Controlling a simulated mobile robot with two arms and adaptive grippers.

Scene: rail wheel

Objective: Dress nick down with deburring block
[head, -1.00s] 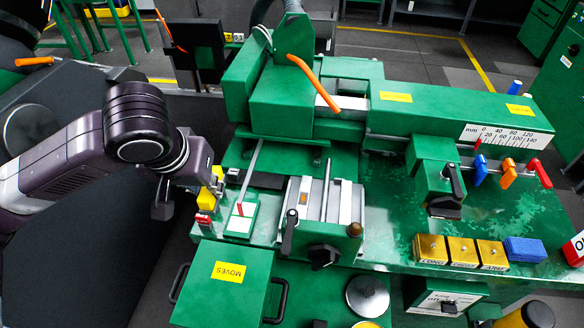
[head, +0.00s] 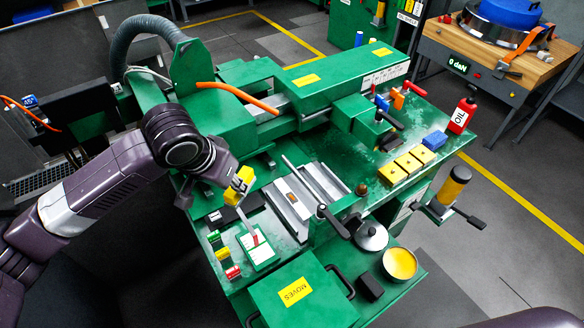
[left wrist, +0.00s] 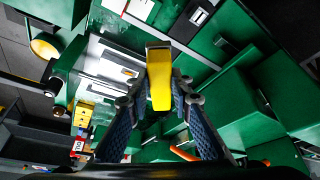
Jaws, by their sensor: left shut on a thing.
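My left gripper (head: 232,184) is shut on a yellow block with a dark end, which I take for the deburring block (head: 240,185). In the left wrist view the block (left wrist: 160,82) sits between the two fingers (left wrist: 160,105). It is held above the green machine bed, left of the silver vise-like fixture (head: 286,212). A small orange-brown mark or piece (head: 293,198) lies on that fixture. I cannot make out a nick. My right gripper is not in view.
Several yellow blocks (head: 408,163), a blue block (head: 434,140) and a red oil bottle (head: 462,115) stand at right. A green box (head: 300,302) is in front.

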